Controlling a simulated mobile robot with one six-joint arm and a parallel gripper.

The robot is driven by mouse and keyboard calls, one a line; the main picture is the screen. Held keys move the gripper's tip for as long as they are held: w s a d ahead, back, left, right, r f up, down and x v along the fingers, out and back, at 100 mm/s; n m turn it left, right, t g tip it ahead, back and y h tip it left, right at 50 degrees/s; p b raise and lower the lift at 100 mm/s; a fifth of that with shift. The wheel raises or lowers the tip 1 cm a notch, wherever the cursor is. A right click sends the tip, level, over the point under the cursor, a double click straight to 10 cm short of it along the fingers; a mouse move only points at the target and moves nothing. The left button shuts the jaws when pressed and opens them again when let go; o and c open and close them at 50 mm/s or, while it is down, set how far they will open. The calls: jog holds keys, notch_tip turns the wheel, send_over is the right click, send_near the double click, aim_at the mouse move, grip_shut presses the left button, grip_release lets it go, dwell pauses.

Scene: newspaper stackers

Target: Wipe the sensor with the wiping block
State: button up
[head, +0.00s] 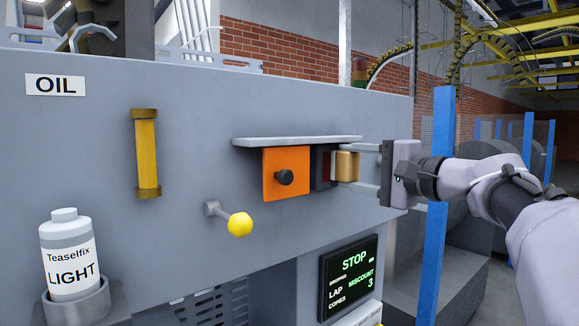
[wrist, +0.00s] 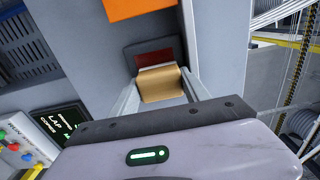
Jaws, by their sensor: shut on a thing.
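The sensor, a dark unit with a dark red face (head: 326,168), sits on the grey machine wall under a small ledge, just right of an orange plate. Its red face also shows in the wrist view (wrist: 154,57). My gripper (head: 358,172) comes from the right and is shut on the tan wiping block (head: 347,166). The block is in front of the sensor face, very close to it; I cannot tell whether they touch. In the wrist view the block (wrist: 161,85) sits between my fingers and hides the lower part of the red face.
The orange plate (head: 286,174) has a black knob. The ledge (head: 297,141) runs just above. A yellow-balled lever (head: 239,224) sticks out lower left. A display reading STOP (head: 348,276) is below. A blue post (head: 437,200) stands beside my arm.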

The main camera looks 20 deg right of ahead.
jog(key=shift+f+b, duration=0.15)
jog(key=shift+b, duration=0.9)
jog(key=shift+s+a, duration=0.15)
jog(key=shift+a, duration=0.25)
jog(key=shift+s+a+b, duration=0.2)
jog(key=shift+a+b, duration=0.4)
jog(key=shift+b, duration=0.05)
jog(key=shift+s+a+r+b, duration=0.1)
jog(key=shift+s+a+b, duration=0.1)
jog(key=shift+a, duration=0.35)
jog(key=shift+s+a+r+b, duration=0.1)
jog(key=shift+s+a+b, duration=0.1)
jog(key=shift+a, duration=0.35)
jog(key=shift+s+d+f, duration=0.1)
jog(key=shift+s+d, duration=0.05)
jog(key=shift+d, duration=0.1)
jog(key=shift+b+v, duration=1.1)
jog(key=shift+v, duration=1.5)
